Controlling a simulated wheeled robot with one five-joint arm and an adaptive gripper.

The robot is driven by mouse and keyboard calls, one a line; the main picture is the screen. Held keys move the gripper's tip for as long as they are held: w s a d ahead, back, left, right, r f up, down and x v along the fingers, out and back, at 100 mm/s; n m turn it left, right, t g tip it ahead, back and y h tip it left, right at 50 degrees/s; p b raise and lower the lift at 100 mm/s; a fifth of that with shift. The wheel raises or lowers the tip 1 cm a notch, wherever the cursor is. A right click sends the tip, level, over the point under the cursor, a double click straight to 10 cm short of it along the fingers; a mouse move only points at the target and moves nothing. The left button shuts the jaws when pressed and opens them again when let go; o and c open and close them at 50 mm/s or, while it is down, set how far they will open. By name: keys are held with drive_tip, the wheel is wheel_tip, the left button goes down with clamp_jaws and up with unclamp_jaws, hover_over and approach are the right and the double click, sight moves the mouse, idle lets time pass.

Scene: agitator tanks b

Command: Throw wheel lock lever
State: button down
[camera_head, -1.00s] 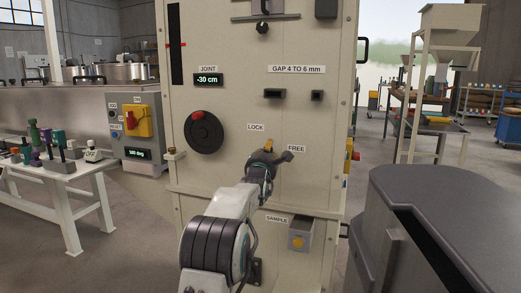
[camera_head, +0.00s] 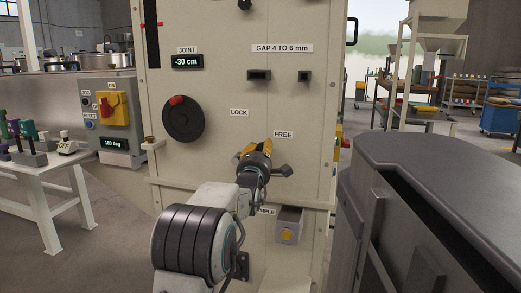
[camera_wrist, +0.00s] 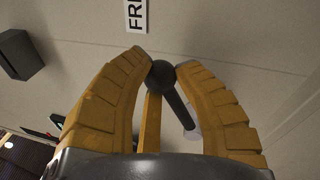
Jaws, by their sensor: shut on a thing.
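The wheel lock lever shows in the wrist view as a dark rod with a black ball knob (camera_wrist: 160,77). My gripper (camera_wrist: 165,70) has its yellow fingers closed on either side of the knob and is shut on it. In the head view my gripper (camera_head: 254,150) is at the panel, below and right of the LOCK label (camera_head: 239,112) and below left of the FREE label (camera_head: 283,134). The gripper hides the lever there, so its exact angle is unclear. The FREE label also shows partly in the wrist view (camera_wrist: 136,15).
The beige cabinet panel (camera_head: 220,90) carries a black handwheel (camera_head: 183,120) left of my gripper and a sample box (camera_head: 288,225) below it. A large grey housing (camera_head: 440,170) stands close on the right. A white table (camera_head: 50,175) with small parts stands left.

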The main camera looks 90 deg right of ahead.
drive_tip(key=shift+s+f, duration=0.15)
idle(0.3)
drive_tip(key=c, duration=0.9)
unclamp_jaws()
drive_tip(key=v, duration=1.2)
